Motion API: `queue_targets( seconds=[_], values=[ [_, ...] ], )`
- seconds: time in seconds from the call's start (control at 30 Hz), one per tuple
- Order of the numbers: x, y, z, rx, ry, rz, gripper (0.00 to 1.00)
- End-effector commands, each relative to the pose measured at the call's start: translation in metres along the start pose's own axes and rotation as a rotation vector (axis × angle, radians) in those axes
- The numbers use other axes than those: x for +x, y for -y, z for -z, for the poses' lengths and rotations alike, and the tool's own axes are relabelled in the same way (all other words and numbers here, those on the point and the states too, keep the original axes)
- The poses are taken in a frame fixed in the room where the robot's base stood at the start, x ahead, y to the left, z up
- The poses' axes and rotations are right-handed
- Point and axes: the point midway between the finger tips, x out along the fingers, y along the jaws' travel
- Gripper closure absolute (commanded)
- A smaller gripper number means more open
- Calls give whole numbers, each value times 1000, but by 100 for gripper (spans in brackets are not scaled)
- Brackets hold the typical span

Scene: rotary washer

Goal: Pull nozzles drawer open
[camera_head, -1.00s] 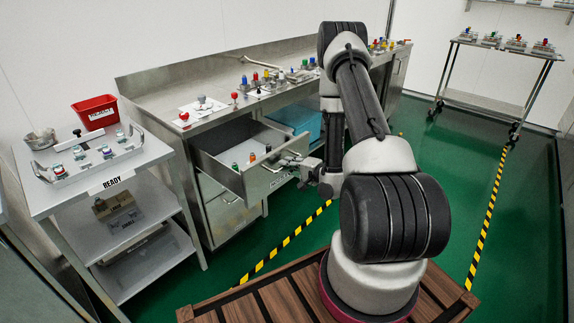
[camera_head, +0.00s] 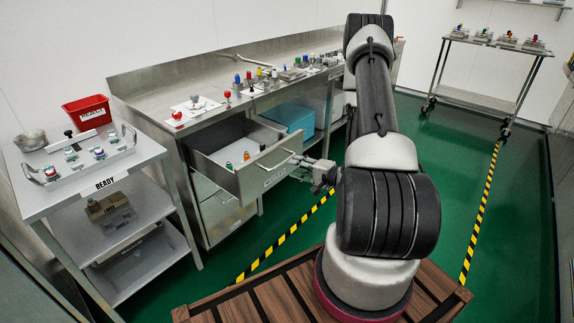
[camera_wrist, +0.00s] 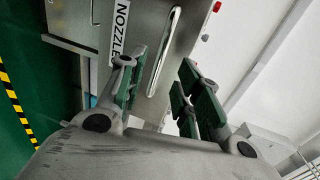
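The nozzles drawer (camera_head: 268,168) stands pulled out from the steel bench, with several small coloured nozzles (camera_head: 245,157) inside. Its bar handle (camera_head: 277,160) is on the front panel. In the wrist view the handle (camera_wrist: 165,50) shows as a shiny bar beside a label (camera_wrist: 121,22) reading "NOZZLE", partly cut off. My gripper (camera_head: 308,162) is in front of the drawer, at the handle's right. In the wrist view its green-padded fingers (camera_wrist: 163,85) are spread apart and hold nothing. The handle appears ahead, between them in the picture; contact is not visible.
The steel bench (camera_head: 150,92) carries several coloured parts. A blue bin (camera_head: 288,117) sits on its shelf. A white cart (camera_head: 45,195) marked "READY" stands left, with a red bin (camera_head: 88,112).

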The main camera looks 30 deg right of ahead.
Motion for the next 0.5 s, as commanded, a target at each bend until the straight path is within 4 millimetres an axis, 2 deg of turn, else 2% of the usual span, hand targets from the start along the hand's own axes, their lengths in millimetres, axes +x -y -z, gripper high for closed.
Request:
queue_targets(
  seconds=[0.03,0.1,0.2,0.5],
  values=[
    [-12,0,2,2,-6,-1,66],
    [-23,0,2,1,-5,0,66],
    [-35,0,2,1,-1,1,66],
    [-44,0,0,-1,3,2,66]
  ],
)
